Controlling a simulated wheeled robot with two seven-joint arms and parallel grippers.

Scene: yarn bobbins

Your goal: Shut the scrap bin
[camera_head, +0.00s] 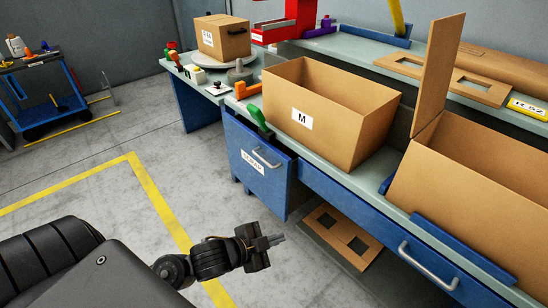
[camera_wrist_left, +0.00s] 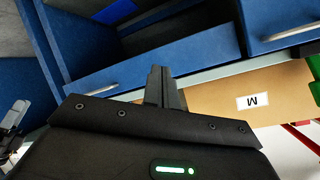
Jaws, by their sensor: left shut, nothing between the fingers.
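The scrap bin (camera_head: 238,150) is a blue front with a bar handle and a SCRAP label, under the bench's left part. In the left wrist view, which is turned over, a blue front with a handle at upper right (camera_wrist_left: 278,14) looks like the same bin. My left gripper (camera_head: 277,239) is shut and empty, low over the floor, in front of the bench and apart from the bin. Its fingers also show in the left wrist view (camera_wrist_left: 165,86). My right gripper is not in view.
A carton marked M (camera_head: 345,135) stands on the bench above the bin, with a green-handled tool (camera_head: 262,120) at its left. A wide blue drawer (camera_head: 370,220) lies right of the bin. Cardboard sheets (camera_head: 340,238) lie below. The floor in front is clear.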

